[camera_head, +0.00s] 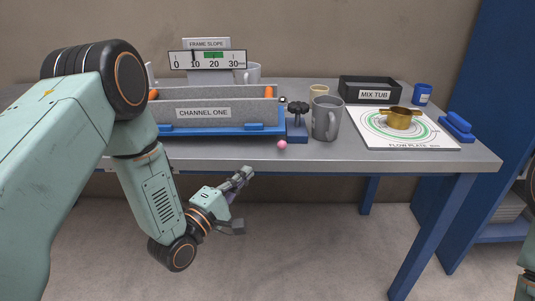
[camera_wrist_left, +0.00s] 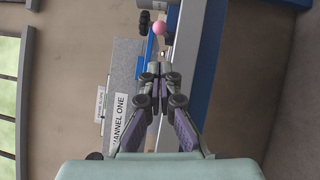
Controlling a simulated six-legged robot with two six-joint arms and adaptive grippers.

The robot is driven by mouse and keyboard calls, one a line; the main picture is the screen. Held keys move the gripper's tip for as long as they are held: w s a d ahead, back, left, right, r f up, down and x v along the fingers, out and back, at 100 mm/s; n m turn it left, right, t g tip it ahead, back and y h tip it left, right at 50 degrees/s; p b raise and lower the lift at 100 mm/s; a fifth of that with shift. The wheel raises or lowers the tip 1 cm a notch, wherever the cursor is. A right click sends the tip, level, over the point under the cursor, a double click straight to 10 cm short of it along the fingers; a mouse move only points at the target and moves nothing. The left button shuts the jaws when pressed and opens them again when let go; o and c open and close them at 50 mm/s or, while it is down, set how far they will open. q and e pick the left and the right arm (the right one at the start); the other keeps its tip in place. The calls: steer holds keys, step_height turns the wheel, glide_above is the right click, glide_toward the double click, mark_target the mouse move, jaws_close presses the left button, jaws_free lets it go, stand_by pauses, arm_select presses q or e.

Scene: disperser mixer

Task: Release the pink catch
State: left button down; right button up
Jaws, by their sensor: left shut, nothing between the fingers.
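The pink catch (camera_head: 282,144) is a small pink ball at the front edge of the table, just below a blue block with a black knob (camera_head: 297,112). In the left wrist view the pink ball (camera_wrist_left: 159,28) shows beyond the fingertips, a little above them in the picture. My left gripper (camera_head: 247,173) is in front of the table edge, left of and below the pink ball in the head view, apart from it. It also shows in the left wrist view (camera_wrist_left: 159,70), with its fingertips together and nothing held. My right gripper is not in view.
The grey channel box labelled CHANNEL ONE (camera_head: 225,118) sits on a blue base behind the table edge. A grey mug (camera_head: 326,119) stands right of the knob.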

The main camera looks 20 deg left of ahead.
mark_target(268, 160)
arm_select(q)
steer(key=b+x, duration=0.1)
steer(key=x, duration=0.9)
steer(key=shift+d+b, duration=0.15)
steer(key=shift+b, duration=0.25)
steer(key=shift+s, duration=0.1)
steer(key=shift+f, duration=0.1)
